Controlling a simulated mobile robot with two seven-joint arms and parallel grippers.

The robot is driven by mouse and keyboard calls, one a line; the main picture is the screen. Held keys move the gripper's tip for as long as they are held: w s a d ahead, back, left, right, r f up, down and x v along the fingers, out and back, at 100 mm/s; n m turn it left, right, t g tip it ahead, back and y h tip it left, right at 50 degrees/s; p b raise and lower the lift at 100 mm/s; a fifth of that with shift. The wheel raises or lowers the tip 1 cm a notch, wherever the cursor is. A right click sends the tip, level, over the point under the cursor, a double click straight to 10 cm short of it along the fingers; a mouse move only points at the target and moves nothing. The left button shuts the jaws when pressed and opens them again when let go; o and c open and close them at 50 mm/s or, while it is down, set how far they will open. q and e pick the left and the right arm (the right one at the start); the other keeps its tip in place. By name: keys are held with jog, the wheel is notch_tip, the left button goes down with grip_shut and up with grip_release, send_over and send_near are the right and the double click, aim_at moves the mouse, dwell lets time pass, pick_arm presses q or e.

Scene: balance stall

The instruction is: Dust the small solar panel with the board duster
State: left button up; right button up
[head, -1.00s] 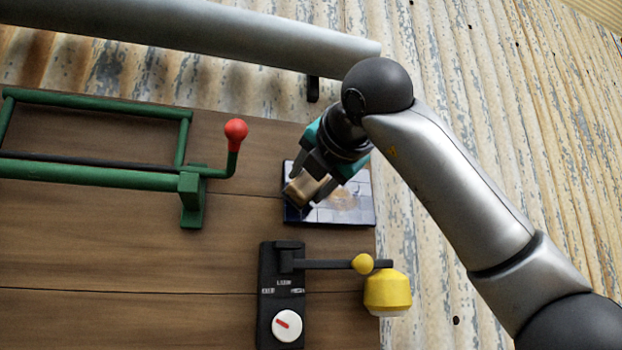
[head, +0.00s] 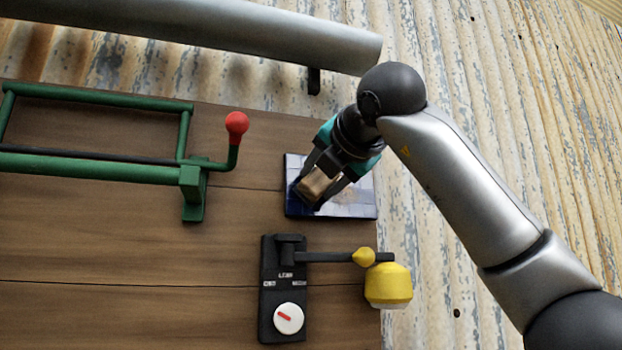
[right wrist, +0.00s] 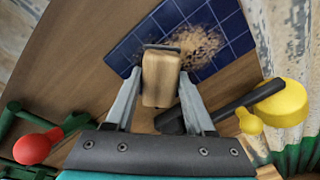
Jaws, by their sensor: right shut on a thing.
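The small solar panel (head: 352,208) lies flat at the right end of the wooden top, dark blue with pale grid lines. In the right wrist view the panel (right wrist: 232,28) carries a speckled brown dust patch (right wrist: 200,44) just right of the duster. My right gripper (head: 316,190) is shut on the board duster (head: 313,184), a tan wooden block that also shows between the fingers in the right wrist view (right wrist: 160,78). The duster is over the left part of the panel; its underside is hidden, so I cannot tell whether it touches. My left gripper is not in view.
A green frame (head: 100,173) with a red-knobbed crank (head: 236,122) stands left of the panel. A black dial unit (head: 284,258) with an arm and a yellow weight (head: 388,284) stands in front of it. A grey tube (head: 200,30) crosses behind. Corrugated metal (head: 520,150) lies beyond.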

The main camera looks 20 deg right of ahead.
aim_at(360, 191)
jog(key=shift+w+d+p, duration=0.15)
jog(key=shift+d, duration=2.1)
jog(key=shift+w+d+p, duration=0.15)
jog(key=shift+d, duration=2.1)
jog(key=shift+a, duration=0.1)
